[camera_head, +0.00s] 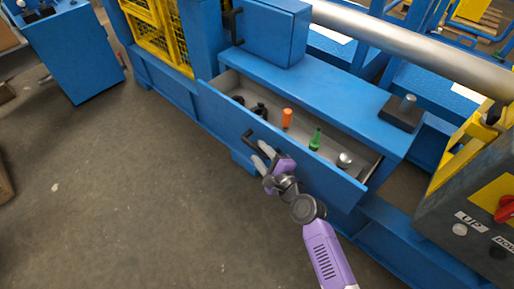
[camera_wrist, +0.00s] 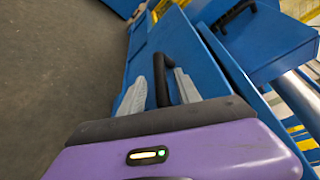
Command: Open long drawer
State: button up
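The long blue drawer (camera_head: 270,145) stands open under the blue bench top, its grey inside showing. Its black handle (camera_head: 262,138) is on the front panel. The handle also shows in the wrist view (camera_wrist: 161,72). My gripper (camera_head: 262,154) is at the drawer front, with one grey finger on each side of the handle.
Inside the drawer are an orange-handled tool (camera_head: 287,118), a green one (camera_head: 315,139) and several dark or metal pieces. A blue cabinet (camera_head: 268,32) stands above. A control box (camera_head: 470,215) is at the right. The floor (camera_head: 130,190) at left is clear.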

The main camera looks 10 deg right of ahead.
jog(key=shift+v, duration=2.4)
